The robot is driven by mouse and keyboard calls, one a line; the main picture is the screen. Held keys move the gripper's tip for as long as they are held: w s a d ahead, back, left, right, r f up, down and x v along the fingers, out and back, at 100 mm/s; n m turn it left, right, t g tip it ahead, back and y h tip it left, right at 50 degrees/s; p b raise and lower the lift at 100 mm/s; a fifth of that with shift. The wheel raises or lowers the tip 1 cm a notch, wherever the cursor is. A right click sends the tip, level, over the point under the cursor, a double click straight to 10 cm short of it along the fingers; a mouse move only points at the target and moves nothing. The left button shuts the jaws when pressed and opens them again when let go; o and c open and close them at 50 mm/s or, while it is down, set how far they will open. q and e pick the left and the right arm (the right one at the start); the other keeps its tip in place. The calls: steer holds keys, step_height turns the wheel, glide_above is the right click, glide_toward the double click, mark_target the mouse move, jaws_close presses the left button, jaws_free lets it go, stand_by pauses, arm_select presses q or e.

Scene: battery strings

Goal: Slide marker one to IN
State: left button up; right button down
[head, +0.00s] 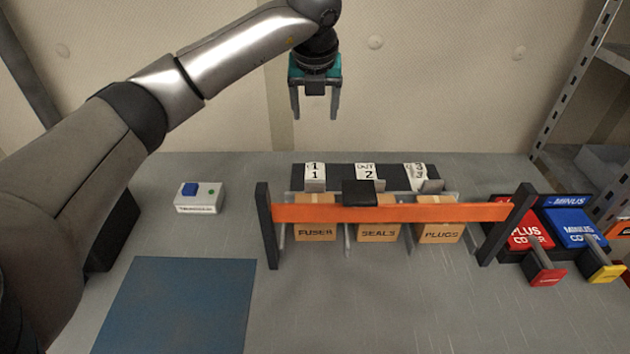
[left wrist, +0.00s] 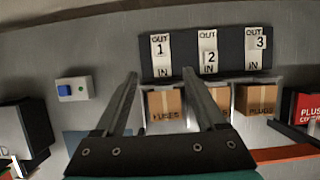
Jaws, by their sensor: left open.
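A dark marker board (left wrist: 226,62) stands behind the boxes, with three upright tracks labelled OUT at the top and IN at the bottom. Marker one (left wrist: 160,50) sits high on the left track, just under OUT, with IN showing below it. Marker two (left wrist: 210,58) sits lower, close to IN. Marker three (left wrist: 261,43) sits high, near OUT. In the head view the white marker one (head: 315,170) is at the board's left end. My right gripper is not in view.
An orange barrier bar (head: 420,212) on dark posts crosses in front of the boxes FUSES (head: 315,232), SEALS (head: 378,232) and PLUGS (head: 439,233). A blue-button box (head: 199,198) stands left; red (head: 527,236) and blue (head: 575,228) units stand right. A blue mat (head: 178,305) lies front left.

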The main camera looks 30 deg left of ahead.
arm_select(q)
steer(key=b, duration=0.4)
glide_toward(315, 167)
steer(key=b+x, duration=0.1)
steer(key=x, duration=0.8)
steer(key=shift+b, duration=0.35)
steer(key=c, duration=1.1)
jaws_close()
